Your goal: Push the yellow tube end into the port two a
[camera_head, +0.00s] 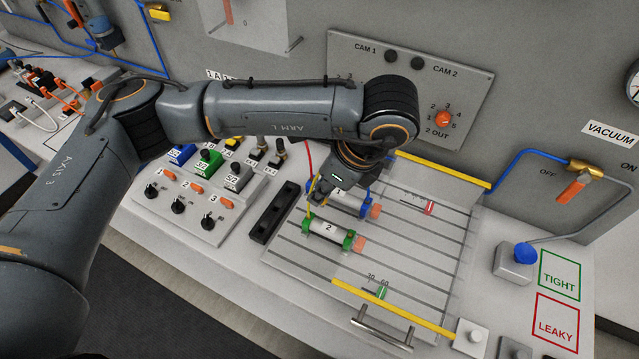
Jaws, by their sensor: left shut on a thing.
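My left gripper (318,190) points down over the upper left end of the slotted board, beside the cylinders, and is shut on the yellow tube (309,204). A short yellow stretch of the tube shows below the fingers, close to the left green end of cylinder 2 (328,228). I cannot tell whether the tube end is in port two a or only near it; the port is too small to make out. Cylinder 1 (340,192), with blue ends, lies just behind and is partly covered by the gripper. My right gripper is not in view.
The slotted board (400,262) has yellow rails (395,307) front and back. A black slotted block (273,212) and a valve panel (180,212) lie to the left. The board's right half is mostly clear.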

